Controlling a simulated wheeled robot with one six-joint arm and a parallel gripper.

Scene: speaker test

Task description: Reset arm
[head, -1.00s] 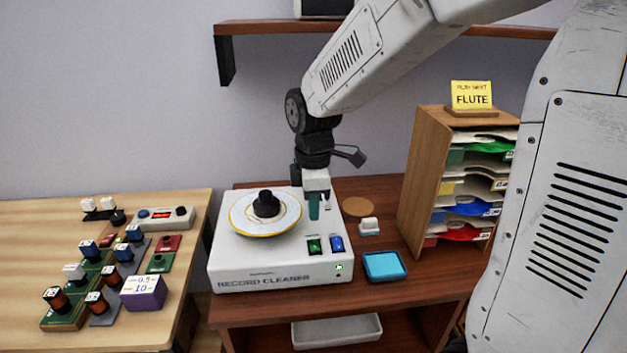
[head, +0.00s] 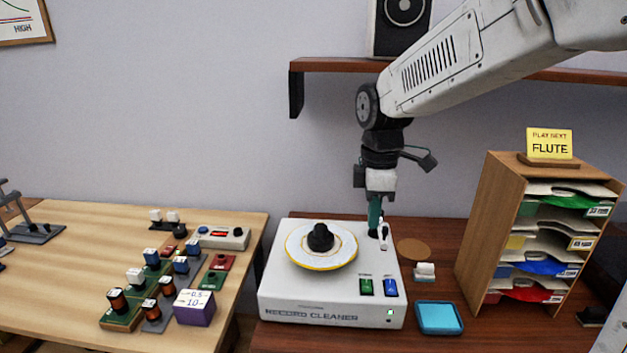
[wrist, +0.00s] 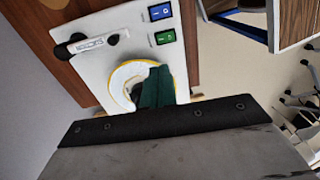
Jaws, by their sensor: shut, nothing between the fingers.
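My gripper (head: 375,220) hangs down from my arm just above the back right part of the white record cleaner (head: 340,318). Its green fingers are together and hold nothing. In the wrist view the fingers (wrist: 157,88) cover part of the record (wrist: 125,75) on the cleaner. In the head view the record (head: 335,258) lies on the cleaner with a black knob-like clamp (head: 320,238) at its middle. A green button (head: 366,286) and a blue button (head: 390,287) are at the cleaner's front right.
A blue tray (head: 439,317), a small white-topped block (head: 425,271) and a round brown mat (head: 413,249) lie right of the cleaner. A shelf (head: 330,65) with a speaker (head: 399,28) is above.

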